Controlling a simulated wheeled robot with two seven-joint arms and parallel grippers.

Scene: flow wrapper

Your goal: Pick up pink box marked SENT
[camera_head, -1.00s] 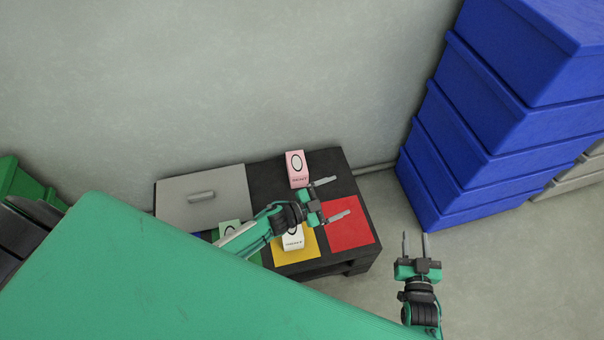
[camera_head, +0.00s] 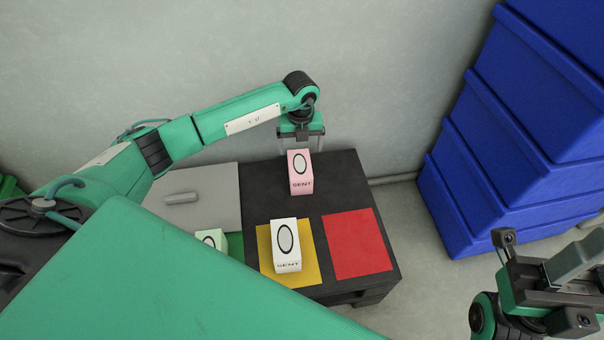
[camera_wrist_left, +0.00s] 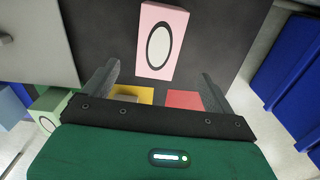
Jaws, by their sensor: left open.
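My left gripper (camera_head: 301,148) is open and empty, at the box's back side in the head view. In the left wrist view its two fingers (camera_wrist_left: 158,80) are spread apart, with the box in line with the gap between them. Whether they touch the box cannot be told. My right gripper (camera_head: 540,280) is at the lower right, away from the table; its jaw state is unclear.
A white box marked SENT (camera_head: 286,246) stands on the yellow square (camera_head: 309,266). A red square (camera_head: 358,244) beside it is bare. A pale green box (camera_head: 212,238) is partly hidden by my green body. A grey panel with a handle (camera_head: 215,195) lies left. Blue crates (camera_head: 500,150) stand right.

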